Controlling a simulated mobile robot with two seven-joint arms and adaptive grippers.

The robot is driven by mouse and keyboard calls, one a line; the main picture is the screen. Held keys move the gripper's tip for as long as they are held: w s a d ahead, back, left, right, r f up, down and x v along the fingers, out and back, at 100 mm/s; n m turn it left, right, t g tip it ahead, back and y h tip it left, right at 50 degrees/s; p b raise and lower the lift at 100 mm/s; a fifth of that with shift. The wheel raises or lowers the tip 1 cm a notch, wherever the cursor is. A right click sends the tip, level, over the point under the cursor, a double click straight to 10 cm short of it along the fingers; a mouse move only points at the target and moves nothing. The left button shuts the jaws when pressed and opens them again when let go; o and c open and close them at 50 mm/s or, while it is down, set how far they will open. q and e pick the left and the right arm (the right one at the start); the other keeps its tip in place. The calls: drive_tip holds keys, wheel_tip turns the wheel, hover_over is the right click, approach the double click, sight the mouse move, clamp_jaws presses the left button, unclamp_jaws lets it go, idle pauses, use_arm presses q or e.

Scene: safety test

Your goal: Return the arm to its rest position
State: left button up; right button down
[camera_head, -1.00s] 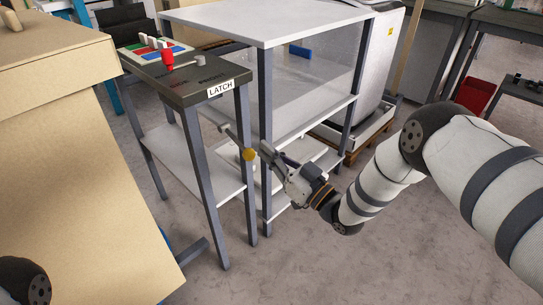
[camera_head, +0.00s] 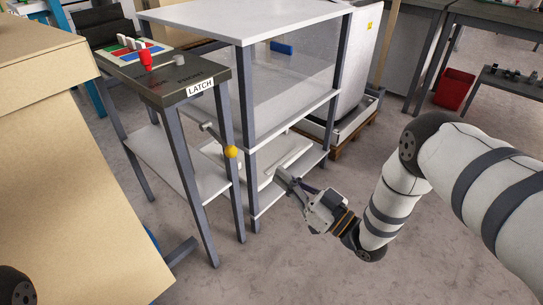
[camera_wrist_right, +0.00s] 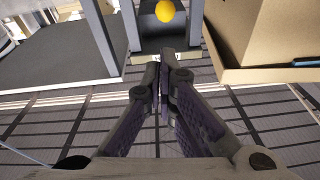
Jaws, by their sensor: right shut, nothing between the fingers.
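My right arm (camera_head: 390,205) comes in from the right in the head view. Its gripper (camera_head: 282,176) is shut and empty, in front of the shelf unit and to the right of the yellow ball knob (camera_head: 232,152). The knob is on a lever at the side of the small table marked LATCH (camera_head: 200,87). In the right wrist view the fingers (camera_wrist_right: 165,58) are closed together, with the yellow knob (camera_wrist_right: 165,11) beyond them and apart from them. My left gripper is not in view; only a dark part of my own body shows at the lower left corner.
A white-topped shelf unit (camera_head: 245,22) stands beside the latch table, which bears a red knob (camera_head: 145,60) and a coloured board. A large cardboard box (camera_head: 60,190) fills the left. A red bin (camera_head: 455,88) stands at the back right. The floor (camera_head: 300,265) below my right gripper is clear.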

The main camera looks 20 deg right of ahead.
drive_tip(key=s+f+m+g+h+p, duration=0.2)
drive_tip(key=s+f+g+h+p, duration=0.25)
drive_tip(key=s, duration=0.45)
drive_tip(key=s+f+m+g+h+p, duration=0.25)
drive_tip(key=s+f+g, duration=0.3)
drive_tip(key=s, duration=0.45)
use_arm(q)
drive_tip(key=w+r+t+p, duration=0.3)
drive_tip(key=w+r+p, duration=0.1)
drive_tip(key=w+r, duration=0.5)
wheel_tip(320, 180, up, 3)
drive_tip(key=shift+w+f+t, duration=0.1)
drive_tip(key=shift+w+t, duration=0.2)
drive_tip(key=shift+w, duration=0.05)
use_arm(e)
drive_tip(key=s+d+r+g+h, duration=0.1)
drive_tip(key=s+r+g, duration=0.1)
drive_tip(key=s, duration=0.7)
drive_tip(key=s+d+r+g+h, duration=0.1)
drive_tip(key=s+g, duration=0.3)
drive_tip(key=s, duration=0.6)
drive_tip(key=s+d+r+m+g+h, duration=0.1)
drive_tip(key=s+d+r+g+h, duration=0.1)
drive_tip(key=s, duration=0.7)
drive_tip(key=shift+s+r+g, duration=0.2)
drive_tip(key=shift+r+g, duration=0.4)
drive_tip(key=shift+g, duration=0.3)
